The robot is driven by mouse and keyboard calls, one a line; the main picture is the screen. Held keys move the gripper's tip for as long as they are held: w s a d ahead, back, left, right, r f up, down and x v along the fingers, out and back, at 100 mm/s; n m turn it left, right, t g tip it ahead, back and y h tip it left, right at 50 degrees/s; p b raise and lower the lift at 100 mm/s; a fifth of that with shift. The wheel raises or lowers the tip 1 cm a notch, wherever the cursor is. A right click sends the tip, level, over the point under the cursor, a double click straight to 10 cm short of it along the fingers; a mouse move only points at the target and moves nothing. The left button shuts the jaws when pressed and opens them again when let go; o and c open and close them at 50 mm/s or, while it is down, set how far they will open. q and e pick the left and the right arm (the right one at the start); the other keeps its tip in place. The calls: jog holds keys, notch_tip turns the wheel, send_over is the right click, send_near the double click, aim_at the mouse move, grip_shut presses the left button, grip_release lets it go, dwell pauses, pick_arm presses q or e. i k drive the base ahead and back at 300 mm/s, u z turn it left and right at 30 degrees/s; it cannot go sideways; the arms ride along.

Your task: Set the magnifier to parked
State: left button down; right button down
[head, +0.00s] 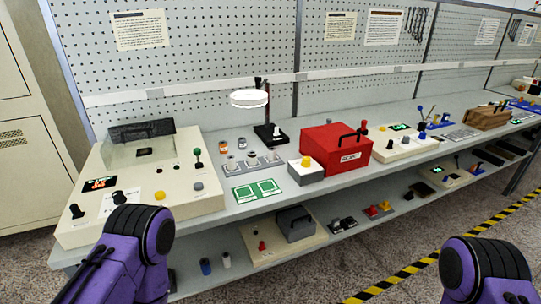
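The magnifier, a white round head (249,98), hangs level on the left side of a dark upright post above the bench. Its post rises from a black base (270,134) that has a small light lever or knob on it. No label for its setting can be read from here. My two purple arms show at the lower left and lower right, well short of the magnifier. Neither gripper's fingers are in view.
A cream console (140,195) with knobs and a clear cover stands left of the magnifier. A red box (335,148) stands to the right. Small jars and a green-marked card (256,190) lie in front. A lower shelf holds more devices. A pegboard (230,45) rises behind.

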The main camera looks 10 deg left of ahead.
aim_at(245, 98)
jog(key=k, duration=1.35)
jog(key=z, duration=0.45)
jog(key=i, duration=0.6)
jog(key=z, duration=0.6)
jog(key=i, duration=0.9)
jog(key=u, duration=0.6)
jog(key=i, duration=0.45)
jog(key=u, duration=0.4)
